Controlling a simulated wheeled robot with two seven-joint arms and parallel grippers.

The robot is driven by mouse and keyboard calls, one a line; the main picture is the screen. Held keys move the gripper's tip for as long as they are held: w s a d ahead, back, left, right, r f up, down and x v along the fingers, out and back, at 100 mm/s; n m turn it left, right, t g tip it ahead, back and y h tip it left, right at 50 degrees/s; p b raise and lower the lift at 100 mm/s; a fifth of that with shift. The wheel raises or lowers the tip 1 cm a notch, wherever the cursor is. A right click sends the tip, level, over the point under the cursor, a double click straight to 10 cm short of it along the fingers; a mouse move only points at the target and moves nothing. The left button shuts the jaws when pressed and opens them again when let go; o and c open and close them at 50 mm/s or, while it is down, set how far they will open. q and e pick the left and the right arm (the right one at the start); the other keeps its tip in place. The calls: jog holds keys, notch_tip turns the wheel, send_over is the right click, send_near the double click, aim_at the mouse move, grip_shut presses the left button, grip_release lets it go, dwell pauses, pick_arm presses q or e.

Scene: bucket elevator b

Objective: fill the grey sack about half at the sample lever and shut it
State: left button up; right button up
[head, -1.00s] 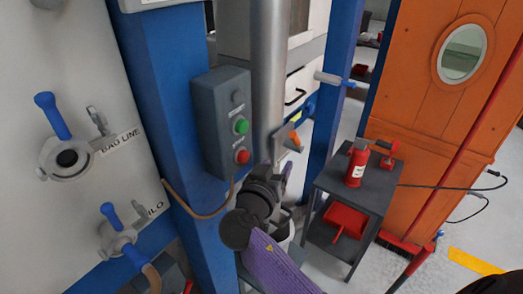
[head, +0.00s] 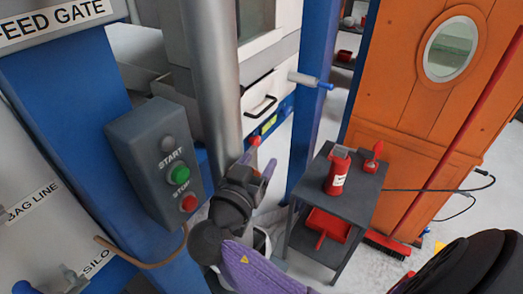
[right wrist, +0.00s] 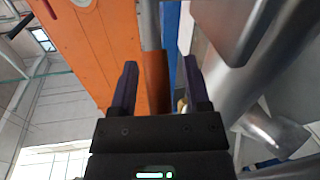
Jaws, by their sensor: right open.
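An orange-red handle (head: 255,142), seemingly the sample lever, shows beside the grey vertical pipe (head: 212,60). My right gripper (head: 259,160) is open, its purple fingers just below and around the handle's place. In the right wrist view an orange-brown grip (right wrist: 157,82) on a grey rod stands between the open fingers (right wrist: 158,66); I cannot tell whether they touch it. A pale rounded item (head: 262,243) is mostly hidden behind my right arm, and I cannot tell whether it is the grey sack. My left gripper is out of view.
A START/STOP box (head: 157,160) is on the blue post at left. A dark grey stand (head: 352,195) with a red extinguisher-like bottle (head: 338,175) and a red scoop tray (head: 328,226) stands right. An orange door (head: 420,110) and a red broom (head: 388,243) are beyond.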

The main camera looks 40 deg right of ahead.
jog(key=shift+a, duration=0.1)
grip_shut()
dwell(0.8)
dwell(0.5)
